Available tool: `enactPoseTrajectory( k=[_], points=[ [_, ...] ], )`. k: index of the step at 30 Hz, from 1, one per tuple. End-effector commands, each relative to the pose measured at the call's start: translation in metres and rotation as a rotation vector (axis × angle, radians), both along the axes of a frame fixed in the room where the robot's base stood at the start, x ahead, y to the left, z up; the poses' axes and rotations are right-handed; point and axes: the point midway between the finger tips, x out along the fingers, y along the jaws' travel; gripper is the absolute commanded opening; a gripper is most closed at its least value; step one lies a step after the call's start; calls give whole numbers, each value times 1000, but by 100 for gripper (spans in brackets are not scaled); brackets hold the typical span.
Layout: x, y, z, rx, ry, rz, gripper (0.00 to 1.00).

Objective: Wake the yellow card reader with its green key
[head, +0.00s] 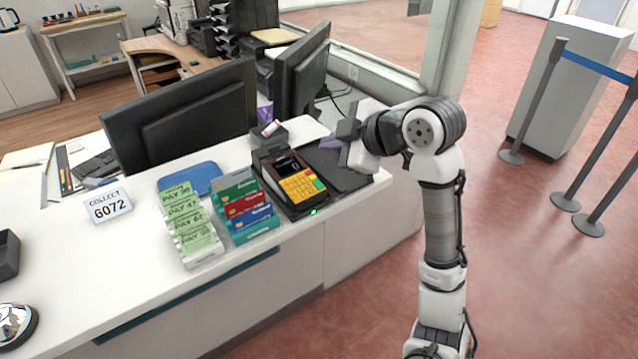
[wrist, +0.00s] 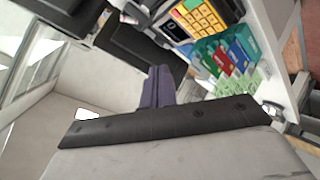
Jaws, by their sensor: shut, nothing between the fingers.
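The yellow card reader (head: 296,182) sits in a dark cradle on the white counter, its small dark screen toward the back. Its green key (head: 318,185) is at the keypad's lower right corner, with a red key further back. My gripper (head: 330,141) is shut and empty, above the dark pad to the right of and behind the reader, apart from it. In the wrist view the purple-grey fingers (wrist: 158,88) are together, and the reader's yellow keypad (wrist: 203,15) shows at the top, partly cut off.
A rack of coloured cards (head: 246,206) stands just left of the reader, with a holder of green tickets (head: 188,222) beyond it. Black monitors (head: 180,113) stand behind. The front counter strip is clear.

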Motion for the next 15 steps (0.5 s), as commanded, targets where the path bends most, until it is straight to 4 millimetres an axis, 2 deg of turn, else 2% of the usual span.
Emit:
enactPoseTrajectory(
  k=[8, 15],
  points=[
    [3, 2, -23, 1, 1, -1, 0],
    [9, 7, -57, 1, 1, -1, 0]
  ],
)
